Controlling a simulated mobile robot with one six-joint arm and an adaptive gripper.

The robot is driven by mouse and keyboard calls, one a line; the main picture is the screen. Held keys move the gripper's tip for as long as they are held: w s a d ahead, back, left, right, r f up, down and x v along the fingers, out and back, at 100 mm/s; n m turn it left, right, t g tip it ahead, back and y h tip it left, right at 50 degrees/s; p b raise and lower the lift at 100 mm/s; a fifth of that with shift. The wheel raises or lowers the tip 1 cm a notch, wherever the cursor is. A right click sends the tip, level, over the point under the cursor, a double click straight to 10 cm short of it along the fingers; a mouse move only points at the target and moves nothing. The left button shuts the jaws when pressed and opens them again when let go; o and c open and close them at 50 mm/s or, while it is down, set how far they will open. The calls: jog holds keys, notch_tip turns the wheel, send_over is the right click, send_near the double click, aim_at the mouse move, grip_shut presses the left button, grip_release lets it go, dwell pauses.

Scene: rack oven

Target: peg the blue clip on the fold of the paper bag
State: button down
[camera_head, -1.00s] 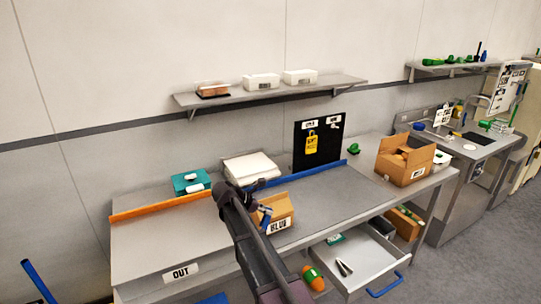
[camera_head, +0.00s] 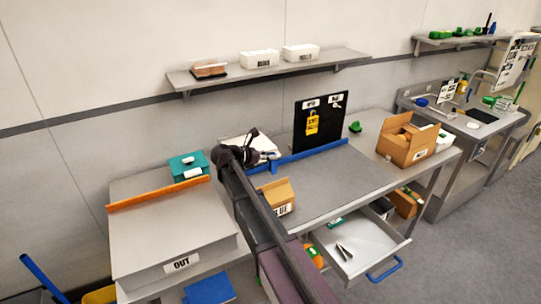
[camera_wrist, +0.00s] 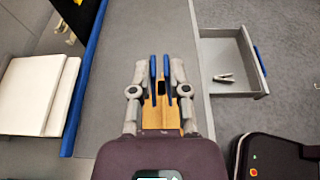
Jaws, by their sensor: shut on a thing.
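My gripper (camera_head: 270,155) is raised above the back of the middle worktop, near the white box. In the wrist view my gripper (camera_wrist: 160,85) is shut on the blue clip (camera_wrist: 153,80), whose two blue prongs point away from the wrist. The tan box labelled BLUE (camera_head: 277,194) stands on the worktop in front of and below the gripper. Part of a tan surface (camera_wrist: 160,116) shows beneath the fingers in the wrist view. I cannot clearly make out a paper bag or its fold.
An open drawer (camera_head: 375,246) holds a grey tong-like item. A blue rail (camera_head: 315,156) runs along the worktop's back. A black board (camera_head: 320,122) stands behind it. An open cardboard box (camera_head: 407,146) is to the right. The worktop's middle is clear.

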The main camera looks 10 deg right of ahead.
jog(key=shift+f+b, duration=2.4)
jog(key=shift+b, duration=0.05)
jog(key=shift+f+b, duration=1.15)
dwell(0.7)
jog(key=c, duration=1)
grip_release()
jog(key=shift+o, duration=0.2)
jog(key=shift+o, duration=0.5)
